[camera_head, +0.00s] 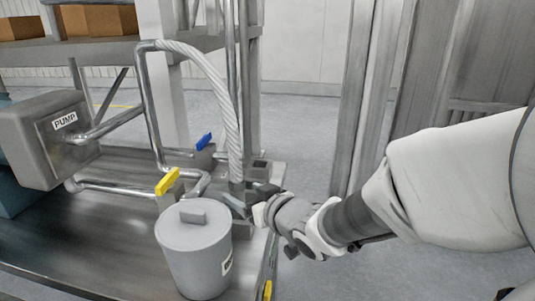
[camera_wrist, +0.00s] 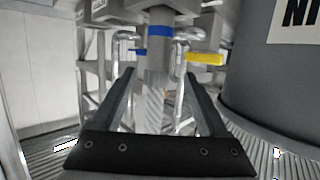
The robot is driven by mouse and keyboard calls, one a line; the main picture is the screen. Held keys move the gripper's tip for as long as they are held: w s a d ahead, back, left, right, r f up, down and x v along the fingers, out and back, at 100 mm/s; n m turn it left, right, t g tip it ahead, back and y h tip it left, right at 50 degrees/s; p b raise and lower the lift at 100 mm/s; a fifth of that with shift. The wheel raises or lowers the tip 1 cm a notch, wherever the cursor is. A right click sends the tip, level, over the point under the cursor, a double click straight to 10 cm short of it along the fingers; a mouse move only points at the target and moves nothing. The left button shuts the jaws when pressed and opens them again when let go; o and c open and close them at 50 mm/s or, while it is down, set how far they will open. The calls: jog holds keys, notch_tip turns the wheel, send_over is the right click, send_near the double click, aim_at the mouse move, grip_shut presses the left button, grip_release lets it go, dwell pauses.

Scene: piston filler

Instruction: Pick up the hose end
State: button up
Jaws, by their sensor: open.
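The braided hose (camera_head: 226,100) arches from a metal pipe and hangs down to its lower end beside the grey lidded bucket (camera_head: 195,252). My gripper (camera_head: 250,199) is open at the hose's lower end, which it partly hides in the head view. There, the hose (camera_wrist: 154,100) runs between the lines of my two dark fingers (camera_wrist: 160,82), with a gap on each side. The grey hose end (camera_wrist: 160,16) with a blue band shows beyond the fingertips. I cannot tell how deep the hose sits between them.
The bucket stands close beside my gripper and also fills the right of the wrist view (camera_wrist: 275,75). Behind it are a yellow valve handle (camera_head: 167,181), a blue valve handle (camera_head: 204,141) and the pump (camera_head: 45,137). The bench edge is near; open floor lies to the right.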

aim_at(231, 183)
jog(key=shift+w+r+p+x, duration=0.1)
jog(key=shift+p+x, duration=0.05)
jog(key=shift+x, duration=1.15)
jog(key=shift+w+r+p+x, duration=0.1)
jog(key=shift+r+p+x, duration=0.1)
jog(key=shift+x, duration=1.1)
jog(key=shift+r+p+x, duration=0.1)
jog(key=shift+p+x, duration=0.05)
jog(key=shift+x, duration=1.15)
jog(key=shift+d, duration=0.1)
grip_shut()
